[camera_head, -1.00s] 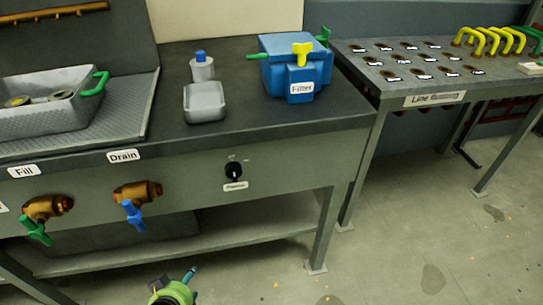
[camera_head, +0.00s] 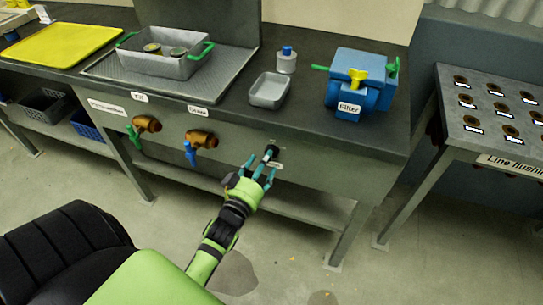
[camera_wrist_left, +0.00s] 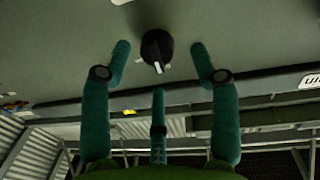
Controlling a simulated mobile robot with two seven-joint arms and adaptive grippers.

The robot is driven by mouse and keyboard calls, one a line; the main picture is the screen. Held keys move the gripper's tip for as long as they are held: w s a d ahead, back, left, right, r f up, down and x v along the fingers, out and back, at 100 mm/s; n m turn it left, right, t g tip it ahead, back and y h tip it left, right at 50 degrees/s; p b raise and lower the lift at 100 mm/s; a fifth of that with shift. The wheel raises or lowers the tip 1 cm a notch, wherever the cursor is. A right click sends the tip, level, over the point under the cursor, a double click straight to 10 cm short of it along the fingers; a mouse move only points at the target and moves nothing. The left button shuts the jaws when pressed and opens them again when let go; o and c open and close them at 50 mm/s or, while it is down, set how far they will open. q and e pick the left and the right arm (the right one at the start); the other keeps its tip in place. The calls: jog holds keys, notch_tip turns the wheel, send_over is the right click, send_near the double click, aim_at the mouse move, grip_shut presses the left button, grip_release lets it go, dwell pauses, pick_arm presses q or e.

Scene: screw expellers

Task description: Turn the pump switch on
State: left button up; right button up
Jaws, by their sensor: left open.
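The pump switch (camera_head: 271,151) is a black rotary knob on the front panel of the grey bench, with a small white label (camera_head: 275,165) beside it. In the left wrist view the knob (camera_wrist_left: 157,48) shows at the upper middle, with a white pointer mark. My left gripper (camera_head: 259,169) is just in front of the knob in the head view. In the left wrist view its teal fingers (camera_wrist_left: 160,62) are spread to either side of the knob, with a third finger below. They look apart from the knob. My right gripper is not in view.
Left of the knob, the drain valve (camera_head: 192,152) has a blue handle and the fill valve (camera_head: 135,137) a green one. On the bench stand a blue filter box (camera_head: 358,85), a metal dish (camera_head: 268,90) and a basket (camera_head: 165,62). Open floor lies in front.

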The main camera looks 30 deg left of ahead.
pick_arm(q)
jog(key=shift+w+a, duration=0.1)
jog(key=shift+w, duration=1.4)
jog(key=c, duration=1.1)
jog(key=shift+r, duration=0.1)
jog(key=shift+c, duration=0.2)
